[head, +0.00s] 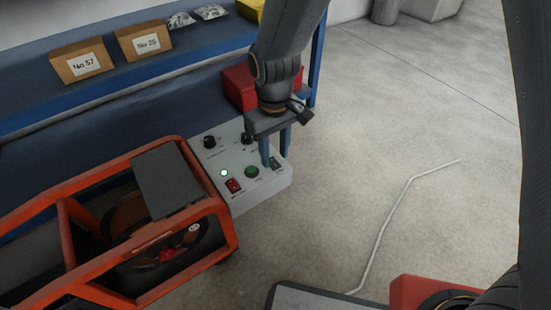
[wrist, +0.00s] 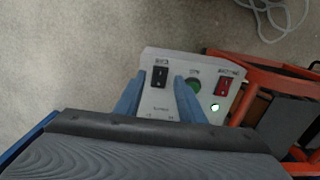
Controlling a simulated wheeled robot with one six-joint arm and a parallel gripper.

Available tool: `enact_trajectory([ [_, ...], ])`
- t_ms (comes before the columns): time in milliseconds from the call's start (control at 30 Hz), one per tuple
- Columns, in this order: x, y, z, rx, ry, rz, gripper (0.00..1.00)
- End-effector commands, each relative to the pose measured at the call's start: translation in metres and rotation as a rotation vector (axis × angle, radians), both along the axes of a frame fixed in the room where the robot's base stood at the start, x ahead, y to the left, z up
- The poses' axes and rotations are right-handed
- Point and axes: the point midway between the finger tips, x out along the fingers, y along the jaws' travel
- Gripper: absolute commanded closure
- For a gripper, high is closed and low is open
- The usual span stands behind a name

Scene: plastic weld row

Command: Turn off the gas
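A pale control box (head: 248,187) with knobs and switches stands beside the orange-framed machine. On its panel, a black rocker switch (wrist: 159,76) with a small label above it, too blurred to read surely, shows between my blue fingers in the wrist view. The same box also shows in the wrist view (wrist: 160,105). My gripper (head: 275,158) is over the box's right end, fingers apart and pointing down at the panel, with nothing between them. I cannot tell whether the fingertips touch the panel. A red rocker switch (head: 233,185), a green button (head: 252,172) and a lit green lamp (head: 224,173) share the panel.
The orange frame (head: 72,235) with a reel inside is left of the box. A blue bench (head: 100,110) behind carries cardboard boxes (head: 84,62) and a red case (head: 238,86) near my arm.

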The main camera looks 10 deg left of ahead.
Motion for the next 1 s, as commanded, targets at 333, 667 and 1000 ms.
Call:
enact_trajectory([
  [333, -0.0002, -0.0001, -0.0177, 0.0, 0.0, 0.0, 0.64],
  [667, -0.0004, -0.0001, -0.0174, 0.0, 0.0, 0.0, 0.96],
  [1000, 0.0002, 0.0024, -0.0148, -0.038, 0.034, 0.0, 1.0],
])
